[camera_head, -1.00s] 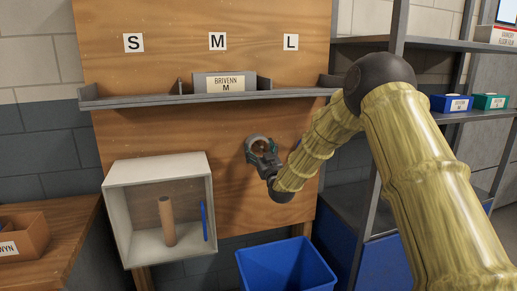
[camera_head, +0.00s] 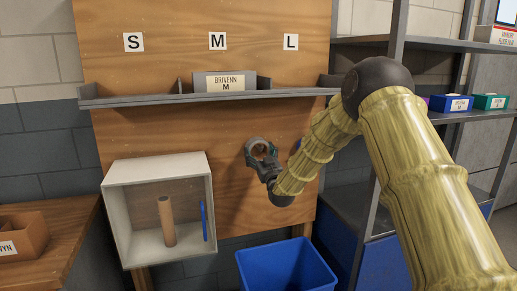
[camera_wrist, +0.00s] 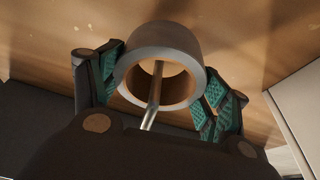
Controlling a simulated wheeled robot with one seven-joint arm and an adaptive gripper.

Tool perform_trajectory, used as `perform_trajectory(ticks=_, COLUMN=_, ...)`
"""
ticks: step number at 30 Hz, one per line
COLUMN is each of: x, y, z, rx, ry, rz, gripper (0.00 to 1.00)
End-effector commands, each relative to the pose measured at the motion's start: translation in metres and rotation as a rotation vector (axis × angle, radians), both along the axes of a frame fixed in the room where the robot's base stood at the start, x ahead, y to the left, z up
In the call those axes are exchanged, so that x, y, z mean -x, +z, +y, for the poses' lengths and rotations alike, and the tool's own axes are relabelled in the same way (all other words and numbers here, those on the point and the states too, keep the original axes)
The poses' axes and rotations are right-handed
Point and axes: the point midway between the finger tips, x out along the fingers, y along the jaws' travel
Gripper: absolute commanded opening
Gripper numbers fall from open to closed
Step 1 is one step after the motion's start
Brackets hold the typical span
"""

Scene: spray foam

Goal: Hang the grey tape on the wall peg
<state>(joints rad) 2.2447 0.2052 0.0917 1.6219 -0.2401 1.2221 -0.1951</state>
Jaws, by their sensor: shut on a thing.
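The grey tape (camera_wrist: 178,38) is a roll with a brown core, held between the green-padded fingers of my gripper (camera_wrist: 162,85) in the wrist view. A thin metal peg (camera_wrist: 153,98) shows through the roll's hole, running from the lower middle up into the opening. Whether the peg passes fully through the roll I cannot tell. In the head view the tape (camera_head: 262,146) is upright in front of the wooden board, with my gripper (camera_head: 262,160) shut on its sides from below right. The peg is too small to make out there.
A grey shelf ledge (camera_head: 200,98) with a BRIVENN M bin (camera_head: 225,83) runs above the tape. A white open box (camera_head: 118,215) holding a brown cylinder (camera_head: 166,220) is at lower left. A blue bin (camera_head: 285,268) stands below. A metal rack (camera_head: 387,150) is at right.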

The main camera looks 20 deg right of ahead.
Motion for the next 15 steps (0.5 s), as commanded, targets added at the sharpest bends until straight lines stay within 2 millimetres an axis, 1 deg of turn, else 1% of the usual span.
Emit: perform_trajectory(ticks=15, x=-0.0001, y=-0.0079, z=0.0, rx=0.0, ry=0.0, rz=-0.001, gripper=0.47)
